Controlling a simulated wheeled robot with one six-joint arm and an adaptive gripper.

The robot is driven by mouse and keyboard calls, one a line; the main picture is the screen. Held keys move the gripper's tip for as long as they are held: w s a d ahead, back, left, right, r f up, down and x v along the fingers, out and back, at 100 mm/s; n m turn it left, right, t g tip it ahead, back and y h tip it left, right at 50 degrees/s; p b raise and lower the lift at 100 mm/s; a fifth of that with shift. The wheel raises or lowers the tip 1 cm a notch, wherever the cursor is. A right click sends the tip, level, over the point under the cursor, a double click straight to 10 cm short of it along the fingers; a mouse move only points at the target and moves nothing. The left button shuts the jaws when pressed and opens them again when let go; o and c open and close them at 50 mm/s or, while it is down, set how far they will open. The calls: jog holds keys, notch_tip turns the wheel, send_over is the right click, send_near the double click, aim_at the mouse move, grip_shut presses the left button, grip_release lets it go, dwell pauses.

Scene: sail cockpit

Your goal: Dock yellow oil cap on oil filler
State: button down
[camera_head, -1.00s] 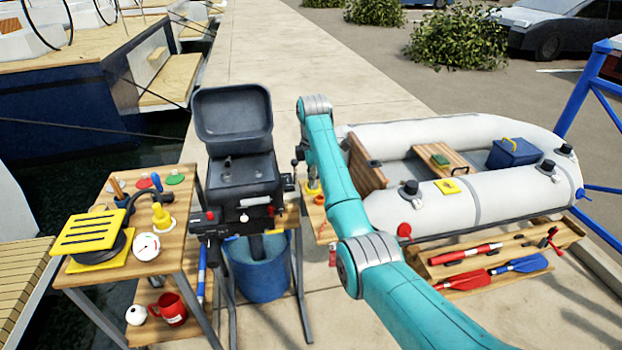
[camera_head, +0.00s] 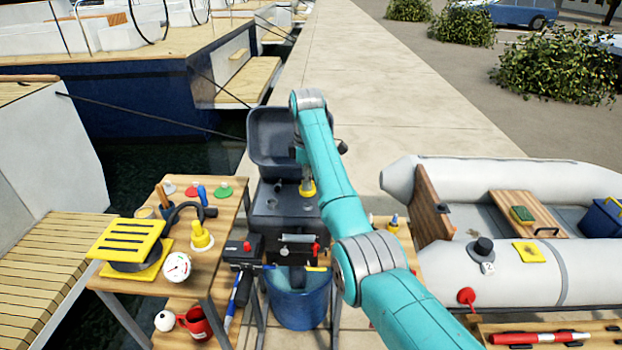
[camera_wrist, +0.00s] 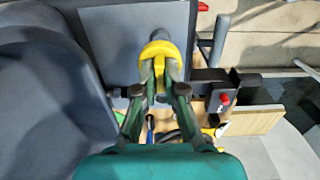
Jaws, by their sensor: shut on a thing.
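My gripper (camera_wrist: 159,85) is shut on the yellow oil cap (camera_wrist: 158,50), which sits between the fingertips in the wrist view. The cap also shows in the head view (camera_head: 307,189), over the top of the dark grey outboard engine (camera_head: 272,222). In the wrist view a short grey neck, which looks like the oil filler (camera_wrist: 158,34), shows right by the far side of the cap. I cannot tell whether cap and neck touch. My arm hides part of the engine top in the head view.
The engine's raised cowl (camera_head: 272,140) stands behind. A blue bucket (camera_head: 300,300) stands below the engine. A grey dinghy (camera_head: 540,265) lies at right.

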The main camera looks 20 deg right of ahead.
aim_at(308, 204)
jog(key=shift+f, duration=2.3)
jog(key=shift+f, duration=0.65)
jog(key=c, duration=1.5)
grip_release()
jog(key=shift+c, duration=0.2)
